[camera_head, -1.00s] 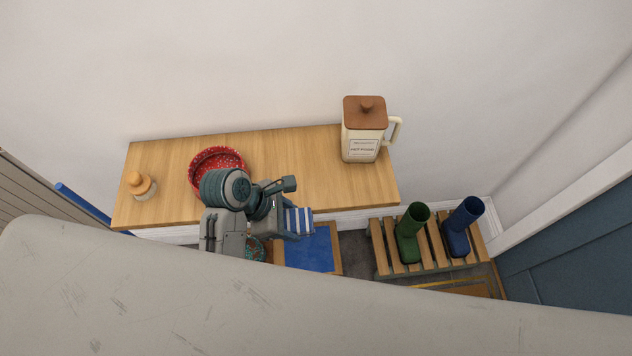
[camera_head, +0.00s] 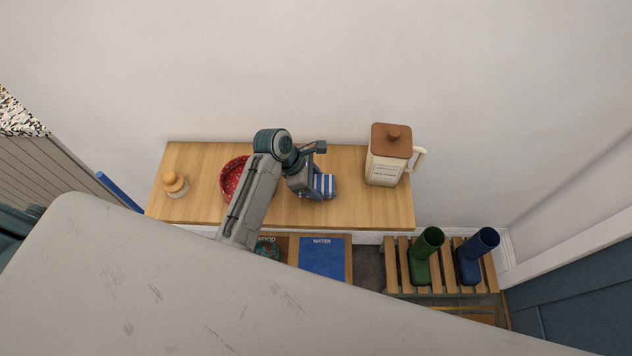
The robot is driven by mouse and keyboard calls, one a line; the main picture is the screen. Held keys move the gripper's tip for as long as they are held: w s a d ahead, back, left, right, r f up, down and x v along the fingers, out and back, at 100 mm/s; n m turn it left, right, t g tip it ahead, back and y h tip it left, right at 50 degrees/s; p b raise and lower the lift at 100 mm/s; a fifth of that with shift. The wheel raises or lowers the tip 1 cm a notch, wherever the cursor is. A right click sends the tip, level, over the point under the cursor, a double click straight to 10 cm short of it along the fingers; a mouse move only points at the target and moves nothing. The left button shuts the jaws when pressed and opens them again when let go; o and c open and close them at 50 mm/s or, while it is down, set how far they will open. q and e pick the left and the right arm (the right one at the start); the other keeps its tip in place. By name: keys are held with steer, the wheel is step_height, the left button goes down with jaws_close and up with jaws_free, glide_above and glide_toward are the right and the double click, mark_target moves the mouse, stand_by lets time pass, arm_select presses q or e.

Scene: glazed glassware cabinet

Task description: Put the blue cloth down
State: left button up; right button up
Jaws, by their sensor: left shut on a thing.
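The blue cloth (camera_head: 326,186), with white stripes, is at my left gripper (camera_head: 316,187), over the middle of the wooden shelf top (camera_head: 350,208). My left gripper is shut on the cloth, seen from above and partly hidden by its own wrist. I cannot tell whether the cloth touches the wood. My right gripper is not in view.
A red speckled bowl (camera_head: 232,178) sits left of the cloth, partly behind my arm. A cream jug with a brown lid (camera_head: 388,160) stands to the right. A small orange-topped jar (camera_head: 175,184) is at the left end. Boots (camera_head: 425,256) stand on a slatted rack below.

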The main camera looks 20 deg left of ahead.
arm_select(q)
steer(key=shift+f, duration=0.85)
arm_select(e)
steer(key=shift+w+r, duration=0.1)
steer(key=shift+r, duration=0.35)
arm_select(q)
steer(key=shift+f, duration=0.1)
steer(key=o, duration=0.7)
steer(key=shift+c, duration=0.2)
steer(key=shift+o, duration=1.1)
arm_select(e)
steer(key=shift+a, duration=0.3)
arm_select(q)
steer(key=b+v, duration=0.2)
steer(key=v, duration=1)
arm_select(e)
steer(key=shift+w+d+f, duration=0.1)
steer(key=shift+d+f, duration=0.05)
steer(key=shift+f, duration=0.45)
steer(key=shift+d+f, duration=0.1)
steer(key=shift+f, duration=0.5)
